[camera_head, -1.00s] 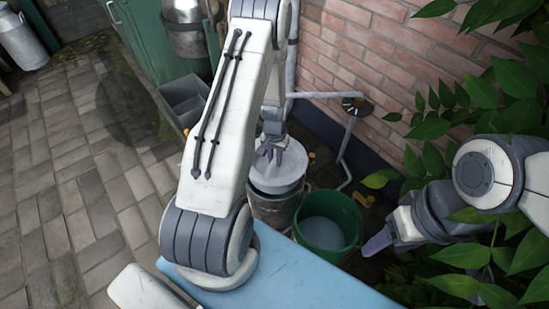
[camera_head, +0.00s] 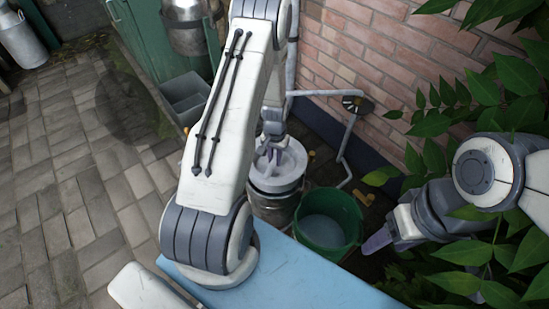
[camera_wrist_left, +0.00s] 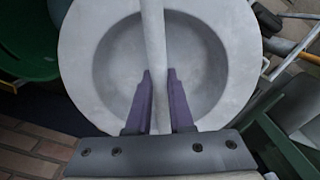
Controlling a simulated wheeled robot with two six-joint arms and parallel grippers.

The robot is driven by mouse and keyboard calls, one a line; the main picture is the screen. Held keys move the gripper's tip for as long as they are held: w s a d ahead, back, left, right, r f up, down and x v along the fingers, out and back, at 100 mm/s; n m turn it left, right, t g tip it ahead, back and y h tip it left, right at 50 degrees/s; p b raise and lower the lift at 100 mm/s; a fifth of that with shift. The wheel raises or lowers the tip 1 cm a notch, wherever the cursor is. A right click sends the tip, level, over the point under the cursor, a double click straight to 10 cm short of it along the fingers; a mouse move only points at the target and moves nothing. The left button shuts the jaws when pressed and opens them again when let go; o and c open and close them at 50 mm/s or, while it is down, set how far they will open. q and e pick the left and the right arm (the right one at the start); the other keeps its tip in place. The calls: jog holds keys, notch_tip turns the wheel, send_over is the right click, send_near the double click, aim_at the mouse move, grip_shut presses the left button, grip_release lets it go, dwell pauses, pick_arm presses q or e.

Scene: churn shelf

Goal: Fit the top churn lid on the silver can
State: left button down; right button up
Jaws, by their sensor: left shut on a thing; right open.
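The light grey churn lid (camera_head: 290,163) is over the mouth of the silver can (camera_head: 272,207), beside the green bucket. In the left wrist view the round lid (camera_wrist_left: 80,60) fills the middle, with a recessed centre and a bar handle (camera_wrist_left: 153,35) across it. My left gripper (camera_head: 268,152) is shut on that handle; its purple fingers (camera_wrist_left: 160,80) show on both sides of it. The lid hides the can's rim, so I cannot tell whether it is fully seated. My right gripper (camera_head: 378,241) is open and empty, right of the green bucket.
A green bucket (camera_head: 350,218) stands right of the can. A light blue surface (camera_head: 300,280) lies in front. Grey bins (camera_head: 185,98) and a hanging metal can (camera_head: 188,35) are at the back. A pipe (camera_head: 347,150), brick wall and leaves bound the right.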

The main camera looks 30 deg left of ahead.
aim_at(275, 170)
pick_arm(q)
jog(key=shift+f, duration=0.35)
jog(key=shift+f+b, duration=0.3)
jog(key=shift+b, duration=0.05)
jog(key=shift+f+b, duration=1.25)
jog(key=shift+f, duration=1)
dwell(0.7)
jog(key=shift+f, duration=0.35)
jog(key=shift+f, duration=0.1)
jog(key=c, duration=0.7)
grip_release()
